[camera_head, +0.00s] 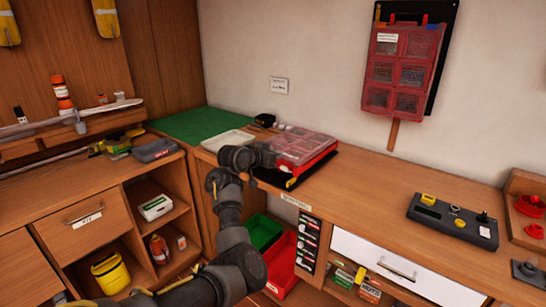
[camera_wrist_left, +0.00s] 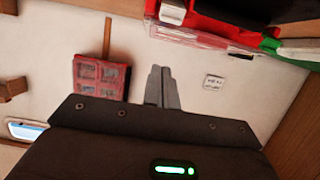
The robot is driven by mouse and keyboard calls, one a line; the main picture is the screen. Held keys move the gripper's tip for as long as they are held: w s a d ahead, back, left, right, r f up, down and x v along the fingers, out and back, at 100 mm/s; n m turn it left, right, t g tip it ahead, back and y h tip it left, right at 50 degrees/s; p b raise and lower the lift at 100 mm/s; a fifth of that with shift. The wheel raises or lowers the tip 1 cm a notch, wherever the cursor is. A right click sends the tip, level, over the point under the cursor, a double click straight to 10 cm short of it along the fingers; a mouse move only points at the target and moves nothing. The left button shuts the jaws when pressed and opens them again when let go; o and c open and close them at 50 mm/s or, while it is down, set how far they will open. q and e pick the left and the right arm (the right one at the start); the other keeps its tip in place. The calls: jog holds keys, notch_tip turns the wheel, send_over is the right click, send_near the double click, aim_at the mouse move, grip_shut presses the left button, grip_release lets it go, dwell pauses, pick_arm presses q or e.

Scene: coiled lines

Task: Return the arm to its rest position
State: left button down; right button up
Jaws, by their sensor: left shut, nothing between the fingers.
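My dark left arm (camera_head: 233,225) rises from the bottom of the head view and bends at the wrist over the workbench. Its left gripper (camera_head: 268,155) is in front of the left side of a red organizer case with a clear lid (camera_head: 302,146). In the left wrist view the two grey fingers of this gripper (camera_wrist_left: 161,72) are together, with nothing between them. Bare wall shows behind them. My right gripper is in neither view.
A white tray (camera_head: 228,140) and green mat (camera_head: 197,124) lie near the arm. A red wall organizer (camera_head: 403,68) hangs at the right. A control box (camera_head: 453,221) stands on the bench. Green (camera_head: 262,232) and red (camera_head: 281,265) bins sit below. The bench middle is clear.

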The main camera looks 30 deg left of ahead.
pick_arm(q)
jog(key=shift+s+a+r, duration=0.1)
jog(key=shift+s, duration=0.6)
